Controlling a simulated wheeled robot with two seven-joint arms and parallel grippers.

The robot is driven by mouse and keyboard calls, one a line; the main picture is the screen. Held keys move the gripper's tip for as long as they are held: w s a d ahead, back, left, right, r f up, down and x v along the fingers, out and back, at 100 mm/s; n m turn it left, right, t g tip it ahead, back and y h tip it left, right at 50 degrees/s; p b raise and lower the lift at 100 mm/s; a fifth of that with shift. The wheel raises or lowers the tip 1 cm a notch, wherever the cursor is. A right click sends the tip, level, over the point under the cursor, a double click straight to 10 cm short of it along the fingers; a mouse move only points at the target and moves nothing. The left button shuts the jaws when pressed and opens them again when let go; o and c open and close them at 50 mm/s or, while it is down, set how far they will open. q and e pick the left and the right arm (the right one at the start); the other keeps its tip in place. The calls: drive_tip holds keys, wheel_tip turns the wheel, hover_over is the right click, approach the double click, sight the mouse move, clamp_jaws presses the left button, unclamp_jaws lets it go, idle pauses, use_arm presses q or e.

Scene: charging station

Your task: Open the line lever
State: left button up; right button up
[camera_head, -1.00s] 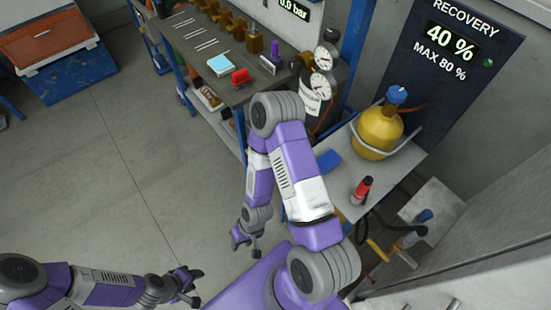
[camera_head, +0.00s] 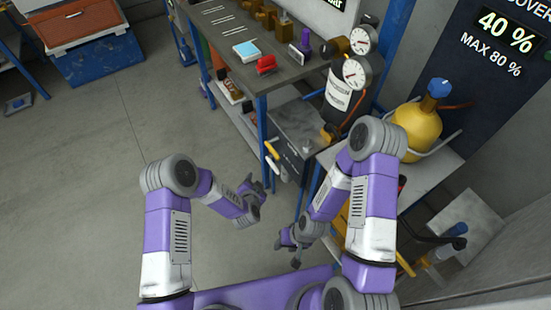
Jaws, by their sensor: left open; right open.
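My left gripper (camera_head: 258,188) is open and empty, in front of the blue-framed bench. My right gripper (camera_head: 286,251) is open and empty, lower and to the right, over the floor near my base. A grey metal box (camera_head: 308,128) sits under and beside the bench end.
The bench (camera_head: 262,72) holds a red block (camera_head: 266,64) and a blue-white pad (camera_head: 246,50). A dark cylinder with gauges (camera_head: 344,95) and a yellow tank (camera_head: 417,128) stand to the right. The floor (camera_head: 95,190) at left is clear.

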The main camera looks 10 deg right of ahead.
sight(274, 150)
use_arm(q)
drive_tip(key=w+d+m+t+y+b, duration=0.1)
drive_tip(key=w+d+m+t+b, duration=0.1)
drive_tip(key=w+d, duration=0.1)
drive_tip(key=w+d+r+m+t+b, duration=0.1)
drive_tip(key=w+d+m+t+b, duration=0.1)
drive_tip(key=w+d+m+b, duration=0.1)
drive_tip(key=w+d+m+t+y+b, duration=0.1)
drive_tip(key=w+d+m+t+b, duration=0.1)
drive_tip(key=w+d+t+b, duration=0.1)
drive_tip(key=shift+w+d+r+m+y, duration=0.15)
drive_tip(key=shift+w+d+m+y, duration=0.2)
drive_tip(key=shift+w, duration=0.2)
drive_tip(key=shift+w+d+r, duration=0.1)
drive_tip(key=shift+w, duration=0.65)
drive_tip(key=shift+c, duration=0.5)
clamp_jaws()
